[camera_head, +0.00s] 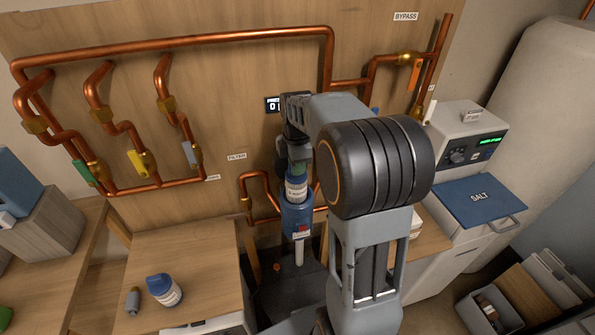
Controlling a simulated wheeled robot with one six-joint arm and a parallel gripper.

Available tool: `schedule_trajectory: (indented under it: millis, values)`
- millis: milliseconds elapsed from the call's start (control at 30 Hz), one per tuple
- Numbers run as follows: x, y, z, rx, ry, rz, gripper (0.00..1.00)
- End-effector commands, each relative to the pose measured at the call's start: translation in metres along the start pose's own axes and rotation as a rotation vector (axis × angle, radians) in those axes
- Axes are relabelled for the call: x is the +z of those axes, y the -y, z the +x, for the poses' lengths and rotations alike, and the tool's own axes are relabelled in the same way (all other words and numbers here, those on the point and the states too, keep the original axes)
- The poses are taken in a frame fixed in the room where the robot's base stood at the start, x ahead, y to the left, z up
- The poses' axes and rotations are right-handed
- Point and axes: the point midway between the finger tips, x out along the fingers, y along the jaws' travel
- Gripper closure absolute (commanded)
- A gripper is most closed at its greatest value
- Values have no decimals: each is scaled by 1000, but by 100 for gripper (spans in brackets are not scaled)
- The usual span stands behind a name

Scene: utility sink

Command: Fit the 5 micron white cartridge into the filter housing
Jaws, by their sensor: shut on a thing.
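My gripper (293,160) is shut on an upright cylinder with a white, dark-lettered label, which appears to be the cartridge (297,190). Its upper end is partly hidden by the jaws. The lettering is too small to read. The cartridge is directly above the blue filter housing (296,217), roughly in line with it. Its lower end meets the housing's top in this view; I cannot tell whether it is inside or just above. The housing has a red mark on its front and a white tube (299,252) below. My arm hides the area to its right.
Copper pipes (259,174) run close beside the housing. A blue-capped white container (162,289) and a small grey object (133,300) stand on the left wooden counter (195,262). A softener with a blue SALT lid (479,200) stands right. A dark basin (287,290) lies below.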

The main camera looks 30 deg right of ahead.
Motion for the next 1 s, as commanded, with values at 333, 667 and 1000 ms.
schedule_trajectory:
  millis: [333, 667, 1000]
  values:
    - [2, 0, 24, 0, 0, 3, 100]
    - [2, 0, 29, 0, 0, 4, 100]
    - [2, 0, 36, 0, 0, 4, 100]
